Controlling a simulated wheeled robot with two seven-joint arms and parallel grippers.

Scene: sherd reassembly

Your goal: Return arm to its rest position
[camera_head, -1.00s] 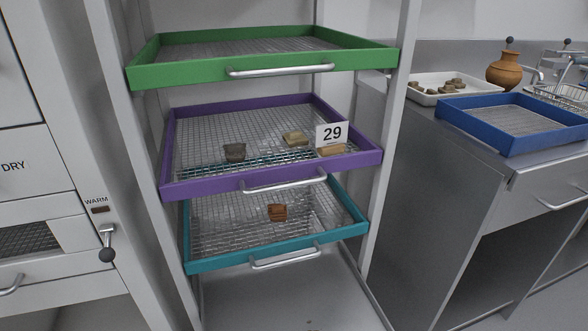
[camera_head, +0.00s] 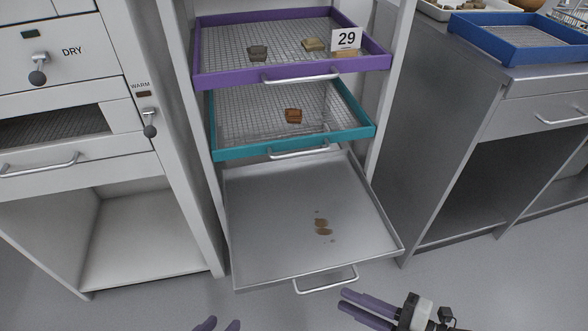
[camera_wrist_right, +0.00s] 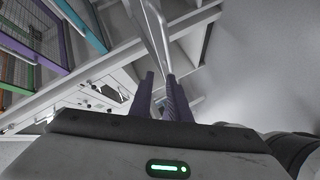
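My right gripper (camera_head: 342,298) shows at the bottom of the head view, its two purple fingers apart and nothing seen held. Its fingertips are close to the handle (camera_head: 325,286) of the steel tray; I cannot tell whether they touch it. In the right wrist view, the right gripper's fingers (camera_wrist_right: 160,76) are parted, with a metal bar (camera_wrist_right: 150,30) running beyond the tips. My left gripper (camera_head: 218,325) shows only its purple fingertips at the bottom edge, apart; the rest is out of frame.
The steel tray (camera_head: 270,240) sticks out low, with brown patches on it. Cabinets stand either side. Floor is clear front right.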

